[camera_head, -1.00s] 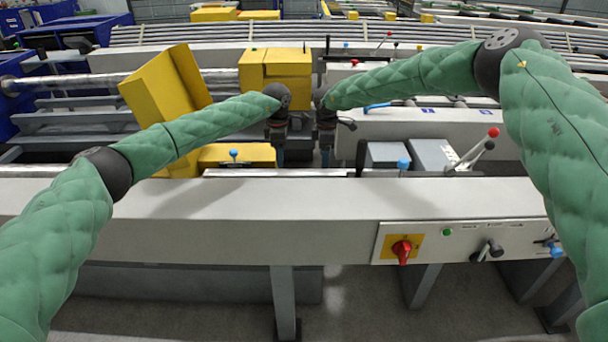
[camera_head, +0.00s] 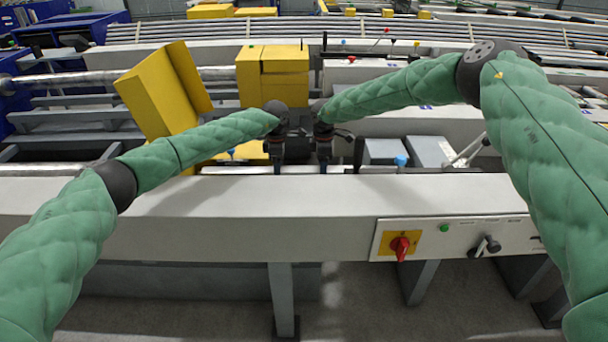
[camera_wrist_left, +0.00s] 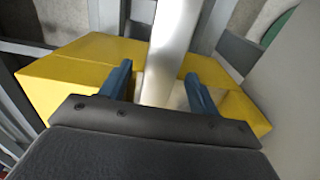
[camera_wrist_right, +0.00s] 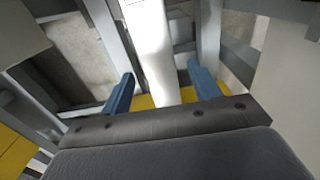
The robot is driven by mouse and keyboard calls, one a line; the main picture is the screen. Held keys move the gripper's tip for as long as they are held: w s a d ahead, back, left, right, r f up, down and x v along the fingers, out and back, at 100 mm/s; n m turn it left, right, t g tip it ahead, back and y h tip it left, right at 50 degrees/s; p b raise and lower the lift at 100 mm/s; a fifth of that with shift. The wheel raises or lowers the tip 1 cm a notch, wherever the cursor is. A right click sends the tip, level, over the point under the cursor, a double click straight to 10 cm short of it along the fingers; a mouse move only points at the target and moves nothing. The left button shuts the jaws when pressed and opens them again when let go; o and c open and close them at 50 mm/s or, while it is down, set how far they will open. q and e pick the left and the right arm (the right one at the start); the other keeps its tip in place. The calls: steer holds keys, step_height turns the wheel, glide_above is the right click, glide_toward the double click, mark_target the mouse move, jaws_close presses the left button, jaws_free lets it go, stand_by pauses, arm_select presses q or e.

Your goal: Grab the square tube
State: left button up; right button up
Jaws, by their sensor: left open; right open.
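The square tube is a pale, shiny bar (camera_head: 232,170) lying left to right along the back side of the near grey beam. My left gripper (camera_head: 278,168) is open and points down at the tube; in the left wrist view the tube (camera_wrist_left: 172,45) runs between its blue fingers (camera_wrist_left: 157,80). My right gripper (camera_head: 324,168) is open just right of the left one; in the right wrist view the tube (camera_wrist_right: 150,45) runs between its fingers (camera_wrist_right: 160,75). Neither gripper is closed on the tube. Contact with it cannot be told.
A tilted yellow guard (camera_head: 160,95) and a yellow box (camera_head: 274,75) stand behind and left. A lever with a blue knob (camera_head: 401,160) rises to the right. The near beam (camera_head: 220,210) lies in front, with a control panel and red switch (camera_head: 401,247).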

arm_select(q)
steer(key=shift+f, duration=1.15)
arm_select(e)
steer(key=shift+f, duration=1.2)
arm_select(q)
jaws_close()
arm_select(e)
jaws_close()
arm_select(q)
steer(key=shift+r, duration=0.1)
arm_select(e)
steer(key=shift+r, duration=0.1)
